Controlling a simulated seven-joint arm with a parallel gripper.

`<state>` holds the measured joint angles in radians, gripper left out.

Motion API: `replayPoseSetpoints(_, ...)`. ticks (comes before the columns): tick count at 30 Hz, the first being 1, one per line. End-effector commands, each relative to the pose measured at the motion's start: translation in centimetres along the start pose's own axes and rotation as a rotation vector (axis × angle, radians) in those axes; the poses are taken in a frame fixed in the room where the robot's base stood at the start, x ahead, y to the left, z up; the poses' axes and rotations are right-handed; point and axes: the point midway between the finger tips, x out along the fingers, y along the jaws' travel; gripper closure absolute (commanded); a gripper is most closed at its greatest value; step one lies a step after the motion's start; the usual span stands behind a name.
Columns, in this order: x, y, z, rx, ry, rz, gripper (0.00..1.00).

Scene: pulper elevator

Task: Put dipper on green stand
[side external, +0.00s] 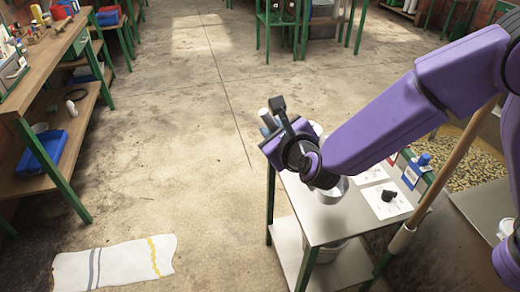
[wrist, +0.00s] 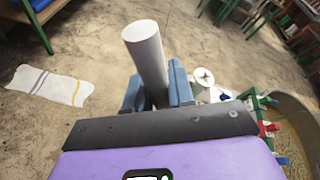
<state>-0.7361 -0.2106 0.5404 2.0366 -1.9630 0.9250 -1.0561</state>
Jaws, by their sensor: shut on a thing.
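My gripper (wrist: 157,97) has blue fingers shut on a pale grey-white cylinder (wrist: 147,45), probably the dipper or its handle; no cup shows on it. In the side view my gripper (side external: 272,122) is above the far left corner of a small metal-topped stand with green legs (side external: 320,228), and the cylinder's end (side external: 265,115) shows beside the fingers. The cylinder is tilted in the wrist view. A white round vessel (side external: 331,192) shows below my wrist, partly hidden by the arm. I cannot tell which thing is the named green stand.
Paper sheets (side external: 383,208), a small black object (side external: 389,195) and a blue-topped item (side external: 423,160) are at the stand's right side. A wooden pole (side external: 440,185) slants close by. A striped towel (side external: 115,264) lies on the floor. The middle floor is clear.

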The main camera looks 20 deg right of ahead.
Motion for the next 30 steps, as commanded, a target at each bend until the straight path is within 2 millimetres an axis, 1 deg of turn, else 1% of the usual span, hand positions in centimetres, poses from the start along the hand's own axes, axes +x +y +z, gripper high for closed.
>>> replayPoseSetpoints(3, 1.7, 1.3, -0.7, -0.004, 0.000, -0.001, 1.00)
replayPoseSetpoints(9, 3.6, 2.8, -1.4, -0.003, -0.002, -0.001, 1.00)
replayPoseSetpoints(17, 4.8, 3.7, -1.9, -0.003, -0.001, -0.001, 1.00)
replayPoseSetpoints(21, 5.4, 4.6, -3.6, -0.006, 0.000, 0.000, 1.00)
replayPoseSetpoints(24, 5.7, 4.9, -4.1, -0.004, -0.003, 0.000, 1.00)
replayPoseSetpoints(30, 5.7, 5.0, -4.2, -0.002, -0.004, 0.000, 1.00)
